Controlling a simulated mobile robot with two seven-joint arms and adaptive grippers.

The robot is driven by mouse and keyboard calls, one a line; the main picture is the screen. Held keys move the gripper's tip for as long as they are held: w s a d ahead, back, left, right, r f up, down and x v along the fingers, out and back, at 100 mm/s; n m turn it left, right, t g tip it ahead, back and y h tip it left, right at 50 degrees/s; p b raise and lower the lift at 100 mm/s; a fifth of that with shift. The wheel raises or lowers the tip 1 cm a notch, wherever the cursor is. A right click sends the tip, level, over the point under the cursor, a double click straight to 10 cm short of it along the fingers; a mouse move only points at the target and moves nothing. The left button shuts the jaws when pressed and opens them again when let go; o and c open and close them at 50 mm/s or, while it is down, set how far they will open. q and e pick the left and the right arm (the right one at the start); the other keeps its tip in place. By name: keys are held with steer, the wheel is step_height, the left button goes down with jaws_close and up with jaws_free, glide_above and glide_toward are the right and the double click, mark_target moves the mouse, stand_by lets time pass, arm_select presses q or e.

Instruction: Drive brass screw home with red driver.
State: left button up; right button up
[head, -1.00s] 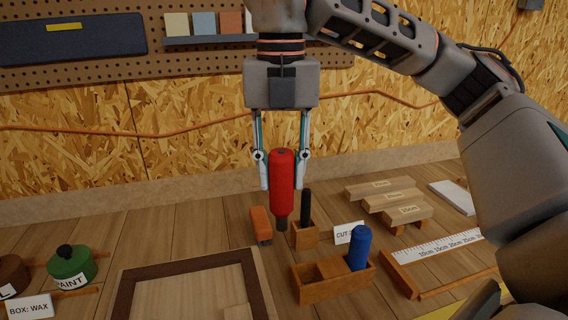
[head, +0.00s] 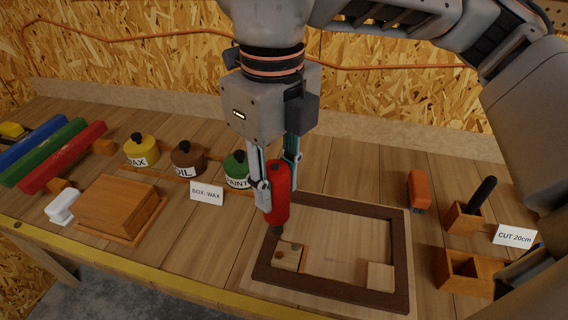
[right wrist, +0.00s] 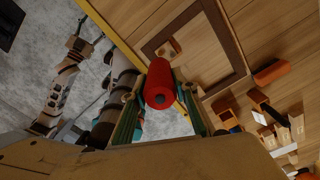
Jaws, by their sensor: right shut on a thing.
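My right gripper (head: 277,193) is shut on the red driver (head: 277,188), which it holds nearly upright, tip down. The driver also shows end-on between the fingers in the right wrist view (right wrist: 159,85). Its dark lower end (head: 276,231) is just above the far left edge of a small wooden block (head: 288,262) in the near left corner of the dark frame (head: 402,255). A small dark round spot shows on this block; I cannot tell whether it is the brass screw. My left arm seems to show at the left of the right wrist view, its jaws unclear.
Another block (head: 380,277) lies in the frame's near right corner. Wax, oil and paint pots (head: 187,160) stand behind and left, near a wooden box (head: 118,204). An orange block (head: 418,190) and a holder with a black-handled tool (head: 482,193) stand at right.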

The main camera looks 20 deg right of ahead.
mark_target(278, 221)
steer(key=shift+s+f, duration=0.1)
steer(key=shift+f, duration=0.4)
step_height(278, 221, down, 5)
steer(key=b, duration=0.3)
steer(key=shift+f+b, duration=0.35)
steer(key=shift+b, duration=0.2)
stand_by(0.7)
steer(key=shift+f+b, duration=0.8)
steer(key=shift+b, duration=0.1)
stand_by(1.0)
steer(key=shift+f+b, duration=0.3)
steer(key=shift+b, duration=0.35)
stand_by(2.8)
